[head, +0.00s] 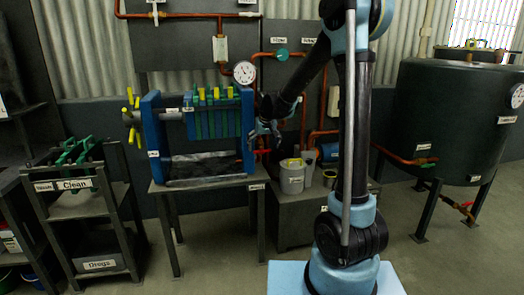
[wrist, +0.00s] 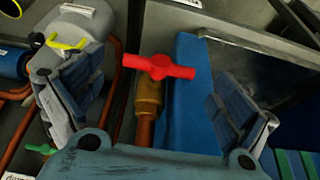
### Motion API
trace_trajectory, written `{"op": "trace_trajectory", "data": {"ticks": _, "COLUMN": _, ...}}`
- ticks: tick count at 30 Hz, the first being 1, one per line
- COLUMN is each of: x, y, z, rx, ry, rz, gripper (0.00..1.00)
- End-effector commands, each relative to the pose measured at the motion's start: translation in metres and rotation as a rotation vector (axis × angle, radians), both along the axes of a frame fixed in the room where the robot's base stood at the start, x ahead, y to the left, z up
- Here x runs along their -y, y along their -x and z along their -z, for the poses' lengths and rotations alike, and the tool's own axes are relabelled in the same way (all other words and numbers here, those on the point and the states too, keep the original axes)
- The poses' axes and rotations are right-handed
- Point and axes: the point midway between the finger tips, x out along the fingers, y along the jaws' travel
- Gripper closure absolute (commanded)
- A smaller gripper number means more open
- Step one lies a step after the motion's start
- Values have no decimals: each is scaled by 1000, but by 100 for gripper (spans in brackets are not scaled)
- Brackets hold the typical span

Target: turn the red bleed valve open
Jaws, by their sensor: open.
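The red bleed valve has a red cross-handle (wrist: 158,67) on a brass body (wrist: 149,98) atop a copper pipe. In the wrist view the handle lies between the two fingers of my gripper (wrist: 157,96), with gaps on both sides and no visible contact. My gripper is open and empty. The handle sits crosswise to its pipe. In the head view my gripper (head: 266,122) is at the right end of the blue-framed press (head: 247,130). A small red part (head: 262,152) shows just below it, mostly hidden.
The blue upright (wrist: 185,90) stands close to the valve's right. A grey bucket (head: 292,178) stands on the low bench right of the press. A pressure gauge (head: 244,72) and copper pipes are behind. A dark tank (head: 440,110) stands at the right. Open floor lies in front.

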Motion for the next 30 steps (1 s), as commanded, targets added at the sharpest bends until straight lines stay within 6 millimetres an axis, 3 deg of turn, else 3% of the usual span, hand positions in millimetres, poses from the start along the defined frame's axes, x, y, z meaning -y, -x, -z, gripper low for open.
{"op": "trace_trajectory", "data": {"ticks": 6, "x": -2, "y": -6, "z": 15, "rx": 0, "ry": 0, "rz": 0, "gripper": 5}}
{"op": "trace_trajectory", "data": {"ticks": 17, "x": -2, "y": -7, "z": 17, "rx": 0, "ry": 0, "rz": 0, "gripper": 5}}
{"op": "trace_trajectory", "data": {"ticks": 23, "x": -1, "y": -7, "z": 17, "rx": 0, "ry": 0, "rz": 0, "gripper": 48}}
{"op": "trace_trajectory", "data": {"ticks": 30, "x": -2, "y": -7, "z": 17, "rx": 2, "ry": 2, "rz": 2, "gripper": 47}}
